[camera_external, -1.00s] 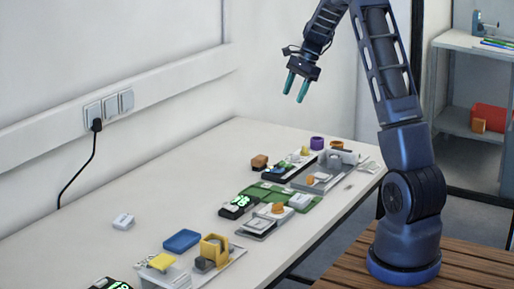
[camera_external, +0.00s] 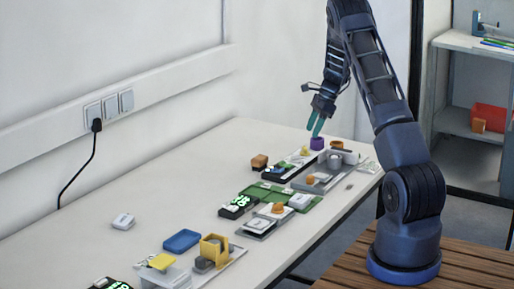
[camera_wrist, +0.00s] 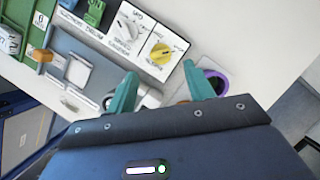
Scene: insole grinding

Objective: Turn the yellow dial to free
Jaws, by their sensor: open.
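The yellow dial (camera_wrist: 161,53) sits on a white panel at the top middle of the wrist view, just beyond my fingertips. In the external view it shows small as a yellow spot (camera_external: 305,150) at the far end of the table. A white dial (camera_wrist: 128,28) is beside it on the panel. The printed labels are too blurred to read surely, so I cannot tell the dial's setting. My gripper (camera_wrist: 160,82) is open and empty, with its two teal fingers apart. In the external view my gripper (camera_external: 315,126) hangs above the far end of the table, apart from the dial.
A purple ring-like thing (camera_wrist: 217,82) lies close to the right finger. A grey tray (camera_wrist: 85,50) with an orange knob (camera_wrist: 40,56) is at left.

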